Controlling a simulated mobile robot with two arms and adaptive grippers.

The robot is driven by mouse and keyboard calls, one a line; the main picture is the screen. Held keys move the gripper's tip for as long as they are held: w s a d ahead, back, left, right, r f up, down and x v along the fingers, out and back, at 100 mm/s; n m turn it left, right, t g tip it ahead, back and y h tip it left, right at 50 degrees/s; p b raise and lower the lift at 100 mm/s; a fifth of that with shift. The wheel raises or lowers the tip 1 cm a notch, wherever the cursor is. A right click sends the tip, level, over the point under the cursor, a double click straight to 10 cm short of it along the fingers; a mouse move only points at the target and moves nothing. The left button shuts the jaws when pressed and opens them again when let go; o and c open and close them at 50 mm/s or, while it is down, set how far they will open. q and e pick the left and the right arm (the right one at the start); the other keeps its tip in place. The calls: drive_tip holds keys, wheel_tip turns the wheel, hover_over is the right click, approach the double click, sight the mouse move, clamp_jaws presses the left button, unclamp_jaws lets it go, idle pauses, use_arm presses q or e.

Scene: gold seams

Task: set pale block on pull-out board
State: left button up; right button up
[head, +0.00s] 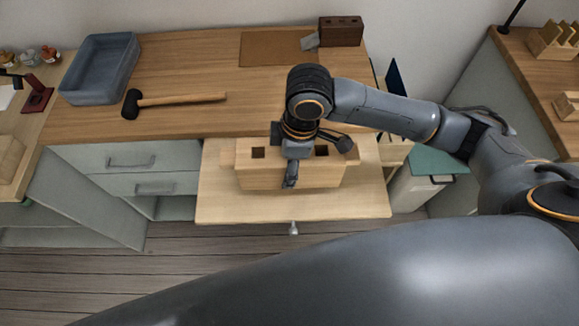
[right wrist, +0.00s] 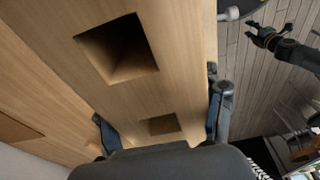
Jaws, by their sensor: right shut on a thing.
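The pale block (head: 258,176) is a long light-wood piece with dark square holes in its top. In the head view it is over the pull-out board (head: 225,207), which extends from under the worktop. I cannot tell whether its underside touches the board. My right gripper (head: 287,160) comes from above and is shut across the block's middle, a finger on each long side. In the right wrist view the block (right wrist: 185,70) fills the middle between the fingers (right wrist: 163,118). What seems to be my left gripper (right wrist: 264,36) is at the upper right there, empty, fingers apart.
On the wooden worktop (head: 190,75) are a blue-grey tray (head: 98,70), a mallet (head: 175,99) and a dark holed block (head: 341,31). Grey drawers (head: 135,170) stand left of the board. A white bin (head: 415,190) stands close to its right. The board's front strip is bare.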

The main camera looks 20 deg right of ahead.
drive_tip(key=shift+w+d+f, duration=0.1)
drive_tip(key=shift+w+f, duration=0.1)
drive_tip(key=shift+w+d+f, duration=0.1)
drive_tip(key=shift+w+f, duration=0.05)
drive_tip(key=shift+f, duration=0.8)
drive_tip(key=shift+w+d+f, duration=0.1)
drive_tip(key=shift+f, duration=0.85)
use_arm(q)
drive_tip(key=shift+w+d+r, duration=0.15)
drive_tip(key=shift+w+d, duration=0.05)
drive_tip(key=shift+w, duration=0.25)
drive_tip(key=shift+w+d+r, duration=0.1)
drive_tip(key=shift+w+d, duration=0.05)
drive_tip(key=shift+w, duration=0.3)
drive_tip(key=shift+s, duration=0.1)
use_arm(e)
drive_tip(key=o, duration=1.8)
drive_tip(key=shift+s+f, duration=0.1)
drive_tip(key=shift+f, duration=0.05)
use_arm(q)
drive_tip(key=shift+s+a, duration=0.1)
drive_tip(key=shift+s, duration=0.1)
